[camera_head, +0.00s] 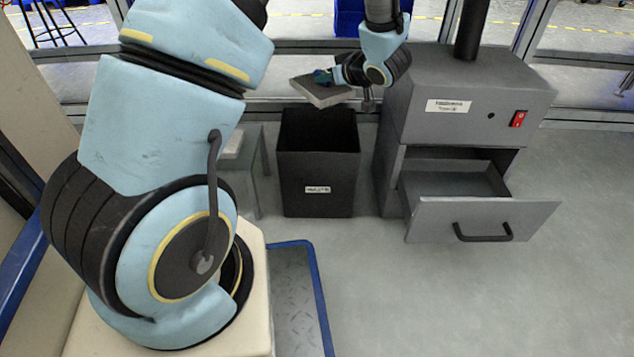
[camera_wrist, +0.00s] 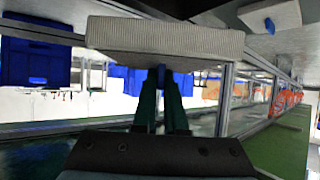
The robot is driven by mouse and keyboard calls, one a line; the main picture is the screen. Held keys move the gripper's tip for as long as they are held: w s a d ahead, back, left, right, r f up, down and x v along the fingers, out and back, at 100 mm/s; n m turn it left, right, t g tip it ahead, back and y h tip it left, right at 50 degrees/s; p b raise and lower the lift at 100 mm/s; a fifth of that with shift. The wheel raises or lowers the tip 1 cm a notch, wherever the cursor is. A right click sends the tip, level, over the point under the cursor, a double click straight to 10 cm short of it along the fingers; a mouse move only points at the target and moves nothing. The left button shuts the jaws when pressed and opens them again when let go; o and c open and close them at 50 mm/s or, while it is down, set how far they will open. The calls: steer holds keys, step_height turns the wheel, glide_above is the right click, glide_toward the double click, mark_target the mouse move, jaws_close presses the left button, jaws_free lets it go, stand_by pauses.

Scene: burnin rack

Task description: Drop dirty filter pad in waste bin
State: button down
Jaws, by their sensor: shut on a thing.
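The filter pad (camera_head: 322,92) is a flat grey slab. My gripper (camera_head: 323,77) is shut on it and holds it above the open black waste bin (camera_head: 318,185). In the head view the pad is slightly tilted and lies over the bin's opening, apart from the rim. In the wrist view the pad (camera_wrist: 165,38) shows as a pale ribbed block across the fingertips of my gripper (camera_wrist: 161,75). The bin has a small white label on its front, and its inside is dark.
A grey cabinet (camera_head: 480,85) with a red switch stands right of the bin. Its lower drawer (camera_head: 485,222) is pulled open into the room. A small grey stand (camera_head: 247,165) is left of the bin. The floor in front is clear.

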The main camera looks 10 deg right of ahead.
mark_target(336, 94)
steer(key=shift+f+b, duration=2.7)
steer(key=shift+b, duration=0.1)
steer(key=shift+r, duration=0.1)
steer(key=c, duration=0.9)
jaws_free()
steer(key=p+v, duration=0.5)
steer(key=v, duration=0.4)
steer(key=shift+s+r, duration=0.2)
steer(key=shift+s+d+r+p, duration=0.15)
steer(key=shift+s+d+p, duration=0.2)
steer(key=shift+s, duration=0.2)
